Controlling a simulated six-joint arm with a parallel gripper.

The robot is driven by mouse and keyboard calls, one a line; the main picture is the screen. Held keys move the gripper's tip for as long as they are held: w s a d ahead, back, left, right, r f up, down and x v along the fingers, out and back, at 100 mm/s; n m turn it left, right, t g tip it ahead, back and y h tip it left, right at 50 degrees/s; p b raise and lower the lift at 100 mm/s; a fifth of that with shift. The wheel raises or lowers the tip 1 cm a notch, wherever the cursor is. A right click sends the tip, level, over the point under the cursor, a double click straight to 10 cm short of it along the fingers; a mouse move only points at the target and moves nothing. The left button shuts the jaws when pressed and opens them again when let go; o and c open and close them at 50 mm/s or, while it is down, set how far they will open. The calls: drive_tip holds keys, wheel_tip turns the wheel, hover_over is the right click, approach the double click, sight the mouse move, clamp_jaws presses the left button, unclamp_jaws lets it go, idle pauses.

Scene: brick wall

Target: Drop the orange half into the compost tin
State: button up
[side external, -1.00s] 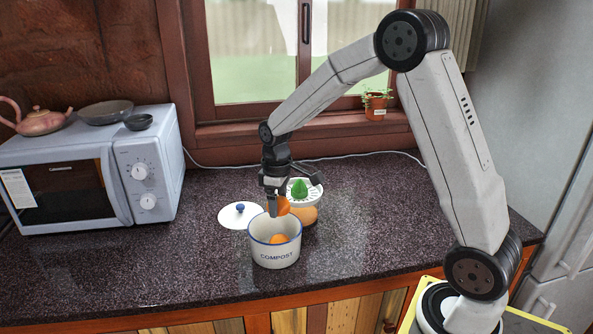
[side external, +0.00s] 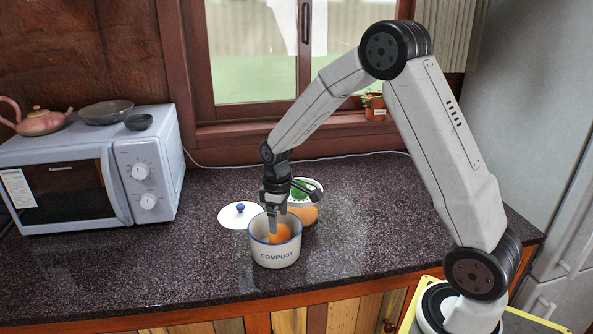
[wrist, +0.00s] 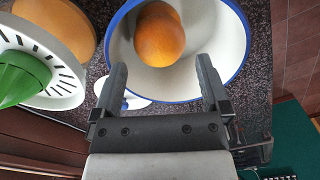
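The compost tin (side external: 275,255) is a white round pot with a blue rim and "COMPOST" lettering, standing near the counter's front. An orange half (side external: 284,233) lies in it; the wrist view shows its rounded peel (wrist: 158,36) against the tin's white inside (wrist: 218,40). My gripper (side external: 280,218) is low over the tin, pointing down. In the wrist view my gripper (wrist: 161,68) has its two fingers spread wide, with the orange beyond the tips and apart from them.
A juicer with a green cone (wrist: 20,77) and orange base (wrist: 62,22) stands close behind the tin. A white lid with a blue knob (side external: 240,214) lies behind left. A microwave (side external: 90,170) stands at left. The counter (side external: 390,225) is clear to the right.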

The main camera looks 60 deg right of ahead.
drive_tip(key=shift+r, duration=0.15)
wheel_tip(320, 180, up, 8)
drive_tip(key=shift+f, duration=0.2)
idle(0.5)
idle(0.4)
drive_tip(key=s+a+f+m+t, duration=0.1)
drive_tip(key=s+a+f, duration=0.1)
drive_tip(key=s+a, duration=0.2)
drive_tip(key=s+a+f+m+t, duration=0.1)
drive_tip(key=s+a+f+m, duration=0.1)
drive_tip(key=s, duration=0.8)
drive_tip(key=a+f, duration=0.1)
drive_tip(key=a, duration=0.1)
drive_tip(key=shift+s+a+f+t, duration=0.15)
drive_tip(key=shift+s+a+t, duration=0.15)
drive_tip(key=shift+s+a, duration=0.1)
